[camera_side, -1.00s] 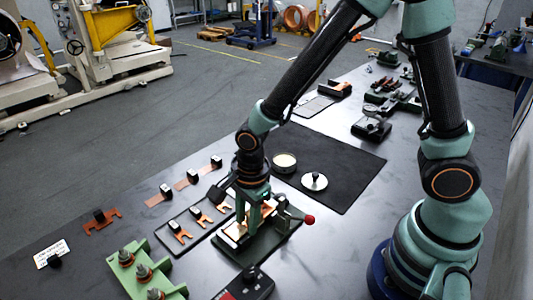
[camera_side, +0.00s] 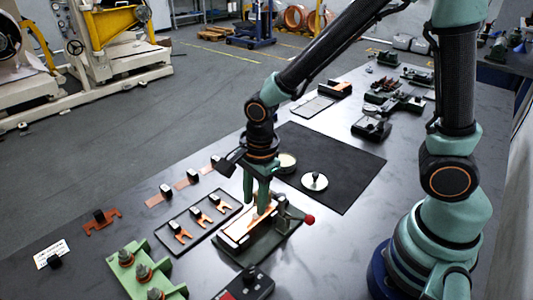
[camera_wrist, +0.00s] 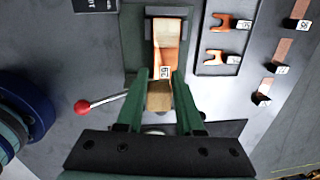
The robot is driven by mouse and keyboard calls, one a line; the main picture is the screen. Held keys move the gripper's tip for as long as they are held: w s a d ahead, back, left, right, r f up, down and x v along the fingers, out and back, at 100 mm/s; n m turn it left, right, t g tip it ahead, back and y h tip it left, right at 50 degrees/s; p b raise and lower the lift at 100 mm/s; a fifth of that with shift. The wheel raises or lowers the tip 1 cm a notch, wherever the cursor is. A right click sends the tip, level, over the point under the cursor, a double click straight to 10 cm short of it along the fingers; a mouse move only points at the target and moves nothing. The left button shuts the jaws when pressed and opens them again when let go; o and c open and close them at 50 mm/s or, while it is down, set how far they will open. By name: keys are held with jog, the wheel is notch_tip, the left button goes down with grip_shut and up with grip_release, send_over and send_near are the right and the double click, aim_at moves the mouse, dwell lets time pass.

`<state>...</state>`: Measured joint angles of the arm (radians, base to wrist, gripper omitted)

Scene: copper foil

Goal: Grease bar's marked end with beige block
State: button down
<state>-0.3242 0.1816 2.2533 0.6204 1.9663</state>
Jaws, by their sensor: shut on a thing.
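My gripper (camera_side: 258,200) is shut on the beige block (camera_wrist: 159,97), seen between the green fingers in the wrist view (camera_wrist: 160,102). The copper bar (camera_wrist: 167,45) lies in a green clamping fixture (camera_side: 272,243) with a red-knobbed lever (camera_side: 309,219). A small white tag with dark marks (camera_wrist: 164,72) sits at the bar's end nearest the block. The block is right beside that end; I cannot tell whether it touches. In the side view the fingers hide most of the block and part of the bar.
A dark tray (camera_side: 224,200) with several forked copper pieces lies left of the fixture. A round tin (camera_side: 286,161) and a white knobbed disc (camera_side: 314,182) stand on the black mat (camera_side: 350,165). A green stand with studs (camera_side: 136,262) is at front left.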

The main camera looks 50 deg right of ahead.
jog(key=shift+r, duration=2)
jog(key=shift+w+d+r+n, duration=0.2)
jog(key=shift+d+n, duration=0.25)
jog(key=shift+n, duration=0.25)
jog(key=d+r+n+g, duration=0.1)
jog(key=d+r+n, duration=0.45)
jog(key=n, duration=0.75)
jog(key=r+n+g, duration=0.1)
jog(key=r+n, duration=0.1)
send_over(318, 165)
jog(key=f, duration=1.9)
jog(key=shift+w+d+f, duration=0.15)
jog(key=shift+w+f, duration=0.1)
jog(key=shift+w, duration=0.05)
jog(key=shift+f, duration=0.15)
